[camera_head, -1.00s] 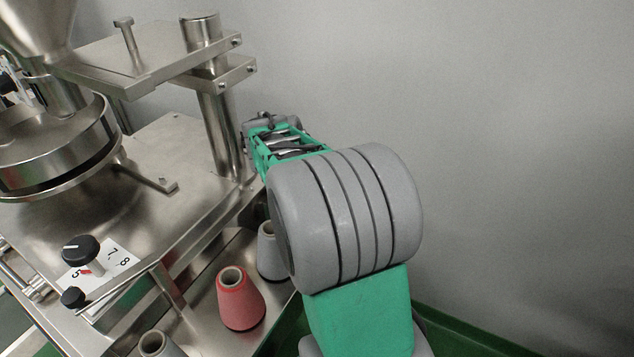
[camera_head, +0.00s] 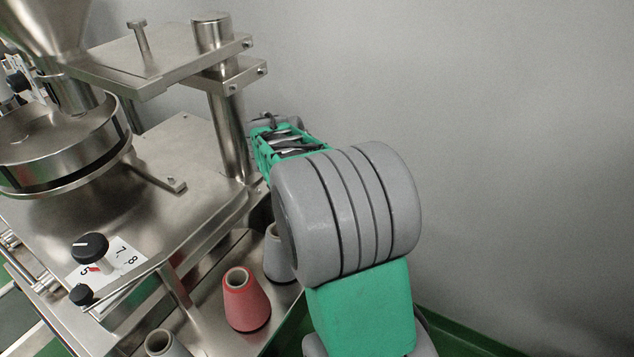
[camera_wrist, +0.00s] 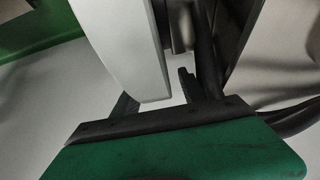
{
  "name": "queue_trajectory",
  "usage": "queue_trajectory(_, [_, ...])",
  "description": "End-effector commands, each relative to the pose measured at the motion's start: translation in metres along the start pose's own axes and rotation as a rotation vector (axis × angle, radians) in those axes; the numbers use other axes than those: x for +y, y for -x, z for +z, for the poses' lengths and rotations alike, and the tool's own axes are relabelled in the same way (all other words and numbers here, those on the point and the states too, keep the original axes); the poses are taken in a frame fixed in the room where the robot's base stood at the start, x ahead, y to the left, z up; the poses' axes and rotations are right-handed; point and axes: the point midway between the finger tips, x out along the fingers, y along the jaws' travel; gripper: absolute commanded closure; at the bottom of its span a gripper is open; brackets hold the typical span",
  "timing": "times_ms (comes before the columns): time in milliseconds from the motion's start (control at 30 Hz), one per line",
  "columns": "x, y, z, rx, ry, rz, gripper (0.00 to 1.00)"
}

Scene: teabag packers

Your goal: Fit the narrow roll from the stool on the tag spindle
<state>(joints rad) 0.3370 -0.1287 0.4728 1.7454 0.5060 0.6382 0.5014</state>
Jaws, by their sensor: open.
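In the wrist view my gripper (camera_wrist: 156,95) is open, with one dark finger on each side of the lower end of a pale, narrow, straight-edged shape (camera_wrist: 122,45). This may be the narrow roll seen edge-on, but I cannot tell for sure, nor whether the fingers touch it. A short metal cylinder (camera_wrist: 181,32) shows just right of the pale shape; I cannot tell whether it is the tag spindle. In the head view my arm reaches to the machine's far right side and hides the fingers. No stool is identifiable.
The steel packing machine (camera_head: 185,165) fills the left of the head view. A red thread cone (camera_head: 245,305) and grey cones (camera_head: 165,344) stand on its lower shelf beside my arm. Dark cables (camera_wrist: 285,122) run right of my gripper. A bare wall (camera_head: 520,150) lies right.

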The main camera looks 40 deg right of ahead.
Motion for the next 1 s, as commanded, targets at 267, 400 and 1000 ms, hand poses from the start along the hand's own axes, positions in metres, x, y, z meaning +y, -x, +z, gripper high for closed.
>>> queue_trajectory(267, [0.0,0.005,0.0,0.001,0.001,-0.001,0.49])
queue_trajectory(400, [-0.001,0.031,0.0,0.003,-0.001,-0.005,0.49])
queue_trajectory(1000, [0.0,0.078,0.0,0.0,0.0,0.0,0.49])
